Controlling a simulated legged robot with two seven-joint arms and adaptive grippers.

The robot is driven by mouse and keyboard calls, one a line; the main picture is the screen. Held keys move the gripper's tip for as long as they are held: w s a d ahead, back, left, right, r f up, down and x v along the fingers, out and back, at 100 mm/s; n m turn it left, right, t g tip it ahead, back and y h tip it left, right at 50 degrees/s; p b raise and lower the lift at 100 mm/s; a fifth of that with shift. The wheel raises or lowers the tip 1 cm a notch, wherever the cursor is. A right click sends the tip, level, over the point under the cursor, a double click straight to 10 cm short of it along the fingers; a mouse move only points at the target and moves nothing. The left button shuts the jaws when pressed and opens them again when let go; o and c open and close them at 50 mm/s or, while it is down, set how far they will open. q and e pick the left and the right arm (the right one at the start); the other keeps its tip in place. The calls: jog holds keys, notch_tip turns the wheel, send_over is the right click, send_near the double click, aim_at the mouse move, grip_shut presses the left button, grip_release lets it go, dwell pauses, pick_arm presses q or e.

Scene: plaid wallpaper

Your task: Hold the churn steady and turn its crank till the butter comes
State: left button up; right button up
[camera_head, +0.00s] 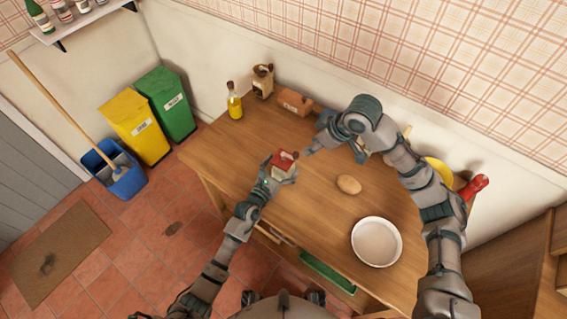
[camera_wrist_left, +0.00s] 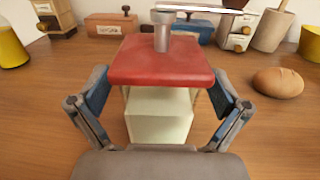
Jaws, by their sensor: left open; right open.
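The churn (camera_head: 284,158) stands on the wooden table with a red lid. In the left wrist view its pale cream body (camera_wrist_left: 160,115) shows below the lid, with a grey post and a horizontal crank bar (camera_wrist_left: 200,8) on top. My left gripper (camera_head: 281,171) is open, with one finger on each side of the churn; in the left wrist view its fingers (camera_wrist_left: 160,85) look apart from the cream body. My right gripper (camera_head: 312,149) is open, just right of the churn near the crank side; whether it touches the crank is unclear. The churn's inside is hidden.
On the table (camera_head: 215,155) are a potato-like loaf (camera_head: 349,185), a white bowl (camera_head: 376,242), an oil bottle (camera_head: 235,101), a grinder (camera_head: 263,80) and a brown box (camera_head: 294,102) at the back. A blue-bodied object (camera_wrist_left: 190,31) stands behind the churn. The table's left part is clear.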

pick_arm(q)
jog(key=shift+w+d, duration=0.1)
jog(key=shift+w, duration=0.1)
jog(key=c, duration=1.6)
